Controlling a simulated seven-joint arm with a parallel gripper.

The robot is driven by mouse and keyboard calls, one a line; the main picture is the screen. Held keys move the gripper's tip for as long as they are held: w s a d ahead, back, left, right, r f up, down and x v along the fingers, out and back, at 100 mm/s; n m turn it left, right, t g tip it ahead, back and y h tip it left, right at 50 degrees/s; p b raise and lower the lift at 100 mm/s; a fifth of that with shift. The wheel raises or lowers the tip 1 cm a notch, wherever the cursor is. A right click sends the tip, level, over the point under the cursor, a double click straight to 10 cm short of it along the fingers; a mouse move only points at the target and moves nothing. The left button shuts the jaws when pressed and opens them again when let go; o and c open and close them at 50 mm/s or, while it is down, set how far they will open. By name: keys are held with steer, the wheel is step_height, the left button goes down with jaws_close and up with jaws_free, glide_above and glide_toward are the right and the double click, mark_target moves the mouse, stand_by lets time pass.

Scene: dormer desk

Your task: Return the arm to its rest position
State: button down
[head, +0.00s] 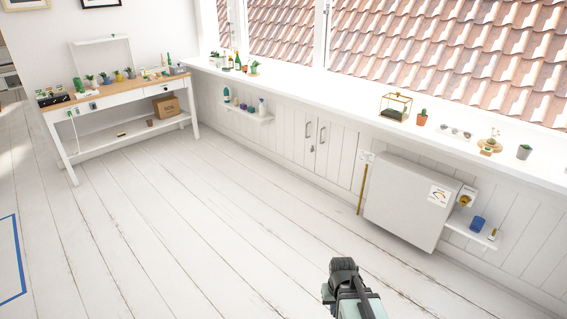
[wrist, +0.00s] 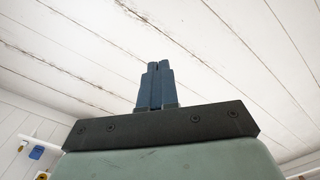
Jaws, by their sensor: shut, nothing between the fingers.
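My gripper (wrist: 154,84) shows in the wrist view with its two dark fingers pressed together, shut and empty. It points out over the bare white plank floor. In the head view part of my arm (head: 350,287) shows at the bottom, right of centre, folded low and close in; the fingers cannot be made out there. Nothing touches the arm or the gripper in either view.
White plank floor (head: 200,220) lies open ahead. A white desk (head: 118,106) with plants stands at the far left. A long windowsill (head: 330,88) holds pots. Blue tape (head: 18,258) marks the floor at left.

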steer(key=s+f+g, duration=0.3)
steer(key=s+f, duration=0.7)
steer(key=s, duration=0.4)
steer(key=s+f+g, duration=0.3)
steer(key=s+f, duration=0.7)
steer(key=s, duration=0.5)
steer(key=shift+s+d+g, duration=0.2)
steer(key=shift+s+g, duration=0.05)
steer(key=shift+g, duration=0.15)
